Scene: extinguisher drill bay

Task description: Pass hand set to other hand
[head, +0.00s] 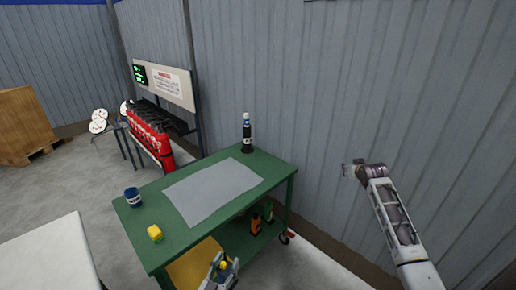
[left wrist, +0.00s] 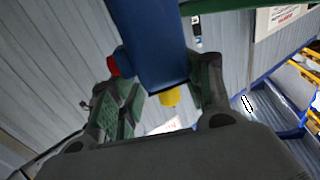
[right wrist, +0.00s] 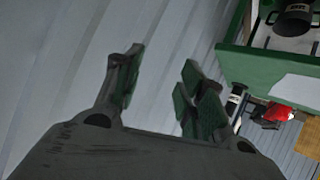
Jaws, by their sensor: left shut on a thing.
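The hand set (left wrist: 152,45) is a blue body with a red part and a yellow part, seen close up in the left wrist view. My left gripper (left wrist: 165,95) is shut on it. In the head view, my left gripper (head: 220,274) is low in the picture, by the cart's front edge, with small blue and yellow parts showing at it. My right gripper (head: 352,168) is held out at the right, in front of the grey wall, well apart from the hand set. In the right wrist view, my right gripper (right wrist: 160,78) has its fingers apart with nothing between them.
Red extinguishers (head: 150,137) stand behind. A corrugated wall (head: 350,80) bounds the right.

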